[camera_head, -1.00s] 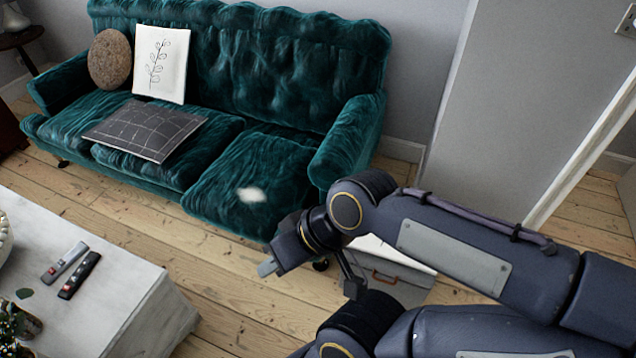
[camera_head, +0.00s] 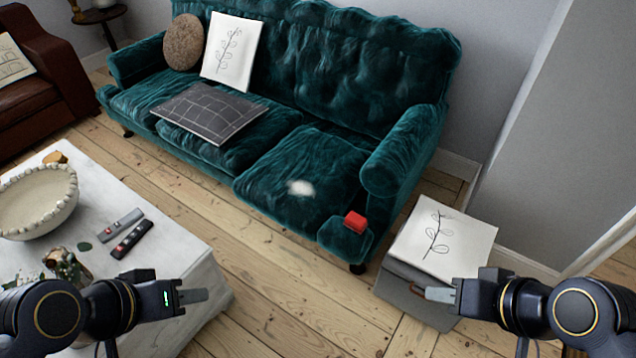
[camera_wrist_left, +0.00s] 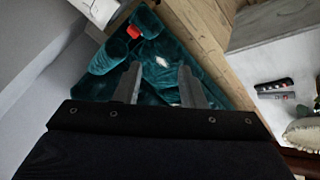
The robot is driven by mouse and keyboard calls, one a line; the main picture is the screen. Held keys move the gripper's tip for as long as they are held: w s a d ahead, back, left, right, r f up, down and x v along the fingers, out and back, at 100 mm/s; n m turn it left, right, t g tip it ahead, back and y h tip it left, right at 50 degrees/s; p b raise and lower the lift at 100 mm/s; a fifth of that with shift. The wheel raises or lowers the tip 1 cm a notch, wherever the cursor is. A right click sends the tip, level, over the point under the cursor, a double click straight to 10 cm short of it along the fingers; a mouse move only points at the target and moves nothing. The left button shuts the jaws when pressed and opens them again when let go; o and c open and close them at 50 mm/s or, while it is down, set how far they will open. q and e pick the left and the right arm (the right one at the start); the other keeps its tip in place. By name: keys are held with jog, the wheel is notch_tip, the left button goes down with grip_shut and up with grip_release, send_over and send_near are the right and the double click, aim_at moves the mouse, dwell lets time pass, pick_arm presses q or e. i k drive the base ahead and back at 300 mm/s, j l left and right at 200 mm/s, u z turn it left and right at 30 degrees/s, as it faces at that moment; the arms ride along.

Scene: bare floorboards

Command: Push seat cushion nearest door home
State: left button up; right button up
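The teal velvet sofa (camera_head: 330,60) stands across the head view. Its right-hand seat cushion (camera_head: 275,170), on the side of the pale wall opening, has a white patch (camera_head: 300,188) on top. Its front edge appears to stick out slightly past the middle cushion (camera_head: 205,150). My left gripper (camera_head: 195,295) is empty over the coffee table, apart from the sofa; the left wrist view shows its two fingers (camera_wrist_left: 160,85) spread, with the cushion (camera_wrist_left: 168,75) beyond them. My right gripper (camera_head: 437,293) is in front of the grey box, apart from the cushion; its opening cannot be judged.
A red block (camera_head: 355,221) rests at the sofa's front right corner. A grey box (camera_head: 400,290) with a white printed cushion (camera_head: 445,238) on it stands right of the sofa. The marble table (camera_head: 180,250) holds remotes and a bowl (camera_head: 38,200). Bare floor lies between table and sofa.

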aim_at(306, 184)
jog(key=i+j+z, duration=0.95)
jog(key=j, duration=0.3)
